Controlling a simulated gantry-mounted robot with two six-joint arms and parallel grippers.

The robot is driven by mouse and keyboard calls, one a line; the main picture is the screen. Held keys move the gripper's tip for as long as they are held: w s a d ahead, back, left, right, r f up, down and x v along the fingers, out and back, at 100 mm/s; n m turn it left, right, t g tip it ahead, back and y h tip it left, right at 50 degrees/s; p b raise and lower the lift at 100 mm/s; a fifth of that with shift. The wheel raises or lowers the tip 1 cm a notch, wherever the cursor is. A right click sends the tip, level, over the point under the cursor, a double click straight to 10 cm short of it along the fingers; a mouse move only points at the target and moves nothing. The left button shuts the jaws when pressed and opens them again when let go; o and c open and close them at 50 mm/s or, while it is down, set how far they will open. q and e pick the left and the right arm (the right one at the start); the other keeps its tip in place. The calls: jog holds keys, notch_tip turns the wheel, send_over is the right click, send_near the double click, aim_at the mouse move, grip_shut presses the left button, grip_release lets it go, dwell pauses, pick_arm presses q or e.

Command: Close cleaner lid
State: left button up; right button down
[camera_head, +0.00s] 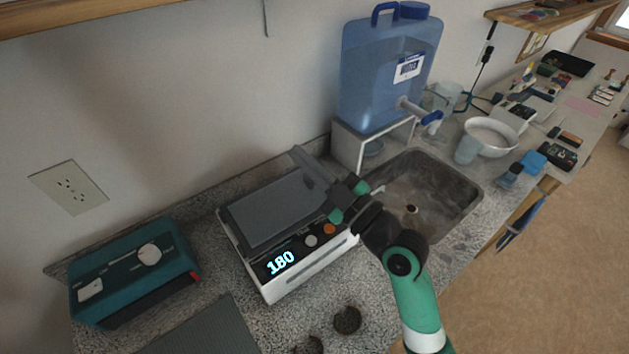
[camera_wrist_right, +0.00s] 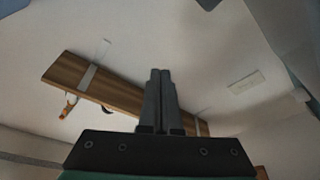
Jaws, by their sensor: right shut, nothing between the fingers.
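The cleaner (camera_head: 318,262) is a white box with a dark front panel, a lit display reading 180 and small knobs. It stands on the speckled counter in the head view. Its grey lid (camera_head: 268,212) lies about flat over the top; I cannot tell whether a small gap is left at its edge. My right gripper (camera_head: 303,158) is shut and empty, with its fingers over or just beyond the lid's right back corner. I cannot tell whether it touches the lid. The shut fingers also show in the wrist view (camera_wrist_right: 160,80). My left gripper is out of view.
A teal box (camera_head: 130,275) stands left of the cleaner. A sink (camera_head: 440,180) is to its right, with a blue water jug (camera_head: 385,75) on a white stand behind. Small round items (camera_head: 347,320) lie in front. A wall shelf (camera_wrist_right: 110,95) shows in the wrist view.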

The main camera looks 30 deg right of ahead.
notch_tip(320, 180, up, 5)
jog(key=p, duration=0.3)
jog(key=s+f+b, duration=0.1)
jog(key=s+f, duration=0.3)
jog(key=s, duration=0.5)
jog(key=shift+s+d+f+b, duration=0.2)
jog(key=shift+d+b, duration=0.1)
jog(key=shift+b, duration=0.1)
